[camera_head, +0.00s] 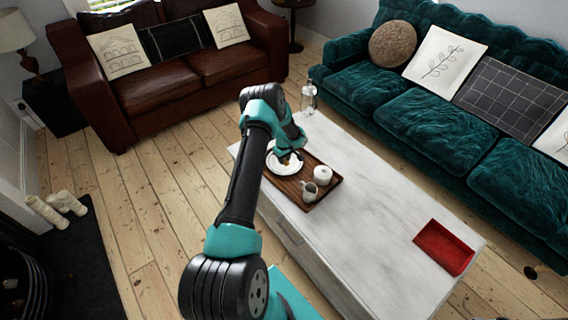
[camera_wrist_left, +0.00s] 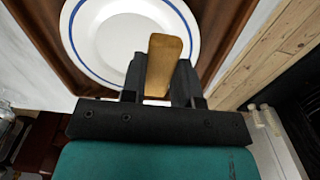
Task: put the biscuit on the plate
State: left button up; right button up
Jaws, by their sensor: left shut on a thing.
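The biscuit (camera_wrist_left: 163,66), a golden-brown bar, stands out between the fingers of my left gripper (camera_wrist_left: 160,84), which is shut on it. The white plate (camera_wrist_left: 100,38) with a blue ring lies on a wooden tray; in the wrist view the biscuit overlaps its lower right part. In the head view my left gripper (camera_head: 290,152) is over the plate (camera_head: 283,170), and the biscuit (camera_head: 287,160) is a small brown patch there. I cannot tell whether the biscuit touches the plate. My right gripper is not in view.
The wooden tray (camera_head: 328,190) sits on a pale coffee table (camera_head: 375,215) and also holds a white lidded pot (camera_head: 322,175) and a small jug (camera_head: 309,191). A glass vessel (camera_head: 308,99) stands at the far end. A red tray (camera_head: 444,247) lies at the near right.

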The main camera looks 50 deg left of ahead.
aim_at(284, 169)
pick_arm(q)
jog(key=shift+w+a, duration=0.1)
jog(key=shift+a, duration=0.05)
jog(key=shift+f, duration=1.75)
jog(key=shift+f, duration=0.6)
jog(key=o, duration=0.9)
jog(key=shift+r, duration=0.15)
notch_tip(284, 169, up, 13)
jog(key=shift+f, duration=0.1)
